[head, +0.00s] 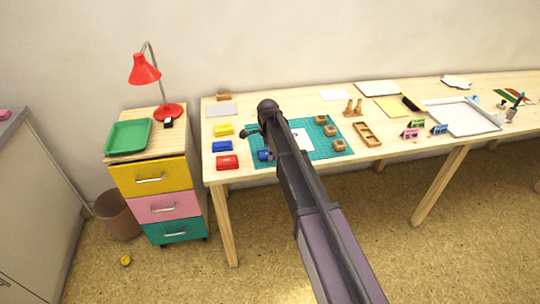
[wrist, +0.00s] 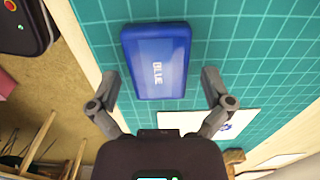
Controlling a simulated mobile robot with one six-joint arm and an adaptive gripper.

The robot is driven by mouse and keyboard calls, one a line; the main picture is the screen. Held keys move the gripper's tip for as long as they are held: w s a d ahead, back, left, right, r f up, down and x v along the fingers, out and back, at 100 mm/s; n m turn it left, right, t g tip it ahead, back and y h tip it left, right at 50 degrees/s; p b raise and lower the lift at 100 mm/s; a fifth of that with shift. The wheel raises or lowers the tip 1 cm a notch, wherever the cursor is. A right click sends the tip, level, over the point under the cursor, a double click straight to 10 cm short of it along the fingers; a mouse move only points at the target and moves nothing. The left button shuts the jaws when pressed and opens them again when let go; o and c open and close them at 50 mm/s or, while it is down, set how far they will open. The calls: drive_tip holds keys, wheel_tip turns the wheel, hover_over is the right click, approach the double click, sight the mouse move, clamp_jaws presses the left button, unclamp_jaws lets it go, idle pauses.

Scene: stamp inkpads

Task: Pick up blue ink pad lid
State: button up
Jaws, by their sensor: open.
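In the head view the lid (head: 264,155) shows at the mat's left part, partly hidden by my arm. My gripper (wrist: 160,80) is open and empty, its fingers on either side of the lid's near end, with gaps to both sides. Another blue pad (head: 222,146) lies left of the mat, between a yellow pad (head: 223,130) and a red pad (head: 227,162).
A white paper with a blue print (wrist: 215,124) lies on the mat near the right finger. Wooden stamps (head: 338,145) stand on the mat's right part. The table's wooden edge (wrist: 95,50) runs left of the lid.

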idle(0.3)
drive_tip(key=c, duration=0.7)
drive_tip(key=shift+r, duration=0.15)
wheel_tip(320, 180, up, 4)
drive_tip(key=p, duration=0.4)
drive_tip(key=shift+f, duration=0.2)
drive_tip(key=s+d, duration=0.1)
drive_tip(key=s, duration=0.4)
drive_tip(key=s+d, duration=0.2)
drive_tip(key=s, duration=0.3)
drive_tip(key=s+d+r+p, duration=0.1)
drive_tip(key=s+d, duration=0.1)
drive_tip(key=s, duration=0.3)
drive_tip(key=shift+s, duration=0.1)
drive_tip(key=shift+d, duration=0.1)
